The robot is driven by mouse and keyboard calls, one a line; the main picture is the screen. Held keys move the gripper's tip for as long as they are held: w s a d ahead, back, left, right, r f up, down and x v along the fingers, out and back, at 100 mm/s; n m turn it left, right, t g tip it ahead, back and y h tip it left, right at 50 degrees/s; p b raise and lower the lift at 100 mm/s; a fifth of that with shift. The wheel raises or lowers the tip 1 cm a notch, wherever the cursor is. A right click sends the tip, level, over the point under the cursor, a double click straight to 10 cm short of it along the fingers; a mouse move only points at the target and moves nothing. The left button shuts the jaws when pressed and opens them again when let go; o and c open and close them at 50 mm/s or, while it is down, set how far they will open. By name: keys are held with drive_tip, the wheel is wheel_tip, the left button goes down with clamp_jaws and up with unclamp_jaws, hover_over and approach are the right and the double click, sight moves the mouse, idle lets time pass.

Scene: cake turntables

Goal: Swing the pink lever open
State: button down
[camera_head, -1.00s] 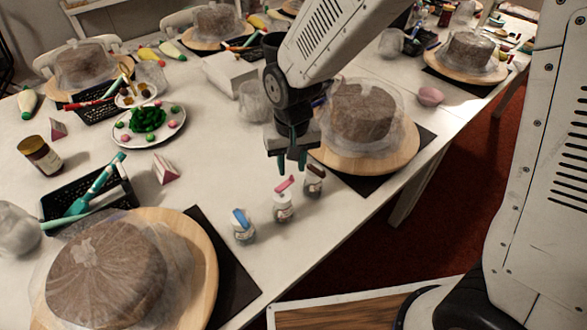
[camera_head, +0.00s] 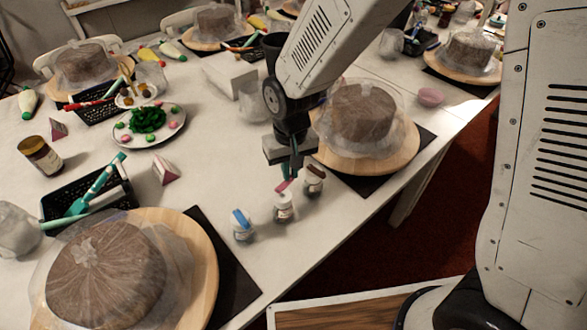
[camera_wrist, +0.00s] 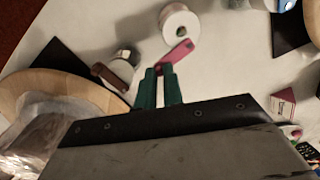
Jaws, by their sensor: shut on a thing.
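The pink lever (camera_head: 284,186) is on top of a small jar (camera_head: 283,212), the middle one in a row of 3 near the table's edge. My gripper (camera_head: 292,177) points down, with its green fingers at the lever. In the wrist view the fingertips (camera_wrist: 159,71) close on the near end of the pink lever (camera_wrist: 178,52), which slants up to the right. The lever's far end lies by the jar's round white top (camera_wrist: 180,24). The lever's end between the fingers is partly hidden.
A jar with a brown lever (camera_head: 314,178) stands close on the right, and one with a blue lever (camera_head: 241,224) on the left. A covered cake on a wooden turntable (camera_head: 372,162) is behind right. Another turntable (camera_head: 200,250) is front left.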

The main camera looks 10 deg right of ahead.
drive_tip(key=c, duration=1.5)
unclamp_jaws()
drive_tip(key=shift+r, duration=0.1)
wheel_tip(320, 180, up, 8)
drive_tip(key=shift+f, duration=0.15)
